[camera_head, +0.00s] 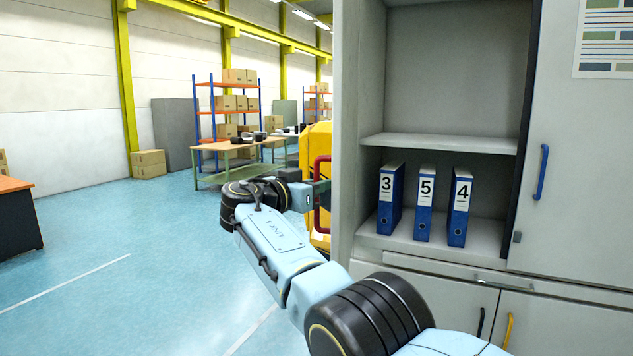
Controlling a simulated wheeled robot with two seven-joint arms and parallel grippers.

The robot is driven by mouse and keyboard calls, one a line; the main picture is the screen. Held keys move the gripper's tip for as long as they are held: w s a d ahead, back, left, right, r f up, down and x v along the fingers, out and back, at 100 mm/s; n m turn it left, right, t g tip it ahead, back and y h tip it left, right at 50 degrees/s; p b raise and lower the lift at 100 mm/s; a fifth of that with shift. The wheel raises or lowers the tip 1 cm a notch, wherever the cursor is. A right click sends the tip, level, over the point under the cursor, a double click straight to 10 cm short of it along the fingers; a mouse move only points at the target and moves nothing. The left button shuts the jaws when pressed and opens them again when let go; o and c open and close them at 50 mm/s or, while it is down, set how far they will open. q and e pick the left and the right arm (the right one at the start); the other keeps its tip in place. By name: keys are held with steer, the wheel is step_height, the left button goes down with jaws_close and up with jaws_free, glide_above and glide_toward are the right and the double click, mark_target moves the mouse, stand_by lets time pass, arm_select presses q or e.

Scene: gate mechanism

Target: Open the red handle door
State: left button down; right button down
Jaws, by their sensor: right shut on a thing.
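The red handle (317,205) stands upright on the outer, left-facing side of a pale grey cabinet panel (346,120), which I see nearly edge-on. My right arm reaches in from the bottom right, and my right gripper (320,187) is shut on the red handle at about its middle. The fingertips are small and partly hidden by the wrist. The cabinet compartment beside the panel is open to view, with a shelf (440,143) and blue binders marked 3, 5 and 4 (424,208) inside. My left gripper is out of view.
A closed cabinet door with a blue handle (541,172) is at the right. Lower doors have a black handle (480,323) and a yellow handle (508,331). A yellow object (315,140) stands behind the red handle.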

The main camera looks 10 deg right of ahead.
steer(key=shift+w+a+r, duration=0.1)
stand_by(0.5)
steer(key=c, duration=1.8)
jaws_free()
steer(key=shift+c, duration=0.2)
steer(key=b+v, duration=0.3)
steer(key=v, duration=1)
steer(key=shift+a, duration=0.15)
steer(key=shift+c, duration=0.2)
